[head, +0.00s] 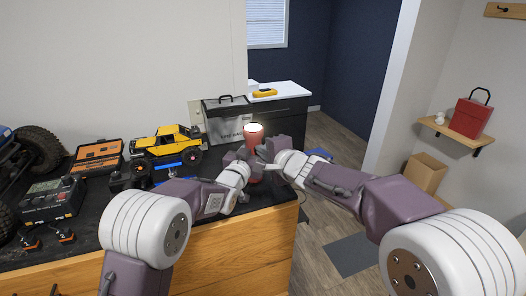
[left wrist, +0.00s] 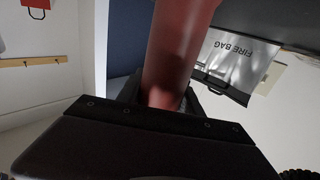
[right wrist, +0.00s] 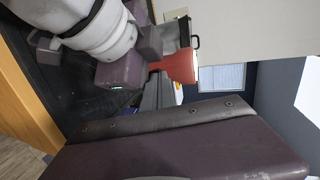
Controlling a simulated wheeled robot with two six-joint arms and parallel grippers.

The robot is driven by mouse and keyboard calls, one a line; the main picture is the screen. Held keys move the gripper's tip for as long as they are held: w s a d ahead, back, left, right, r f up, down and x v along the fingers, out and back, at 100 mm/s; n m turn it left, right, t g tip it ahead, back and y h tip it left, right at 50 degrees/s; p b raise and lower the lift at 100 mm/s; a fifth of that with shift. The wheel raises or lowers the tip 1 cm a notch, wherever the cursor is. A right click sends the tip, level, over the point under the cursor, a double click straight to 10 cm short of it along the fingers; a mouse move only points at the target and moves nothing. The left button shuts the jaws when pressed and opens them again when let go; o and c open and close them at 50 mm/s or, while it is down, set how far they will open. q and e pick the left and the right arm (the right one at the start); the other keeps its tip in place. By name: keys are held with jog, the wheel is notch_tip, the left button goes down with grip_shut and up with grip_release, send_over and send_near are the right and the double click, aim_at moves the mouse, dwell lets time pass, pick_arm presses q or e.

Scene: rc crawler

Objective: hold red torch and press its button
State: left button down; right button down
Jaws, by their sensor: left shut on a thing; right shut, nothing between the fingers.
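The red torch (head: 254,134) stands upright above the right end of the black workbench top, its top end looking bright and pale. My left gripper (head: 245,158) is shut around its body. The torch body (left wrist: 176,50) fills the middle of the left wrist view. My right gripper (head: 265,158) is shut and empty, its fingertips close beside the torch on the right. In the right wrist view the torch's flared red head (right wrist: 180,66) shows just beyond my right fingers (right wrist: 158,92). I cannot see the button or tell whether the fingertips touch the torch.
A yellow crawler truck (head: 168,143) stands on the bench, with an orange-lined tool case (head: 98,155) and a black charger box (head: 50,200) to its left. A grey fire bag (head: 226,125) stands behind the torch. Floor lies open right of the bench.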

pick_arm(q)
jog(key=shift+s+d, duration=0.1)
pick_arm(e)
jog(key=shift+w+a, duration=0.4)
jog(key=shift+w, duration=0.3)
jog(key=v, duration=1)
jog(key=shift+d, duration=0.2)
pick_arm(q)
jog(key=c, duration=0.7)
grip_release()
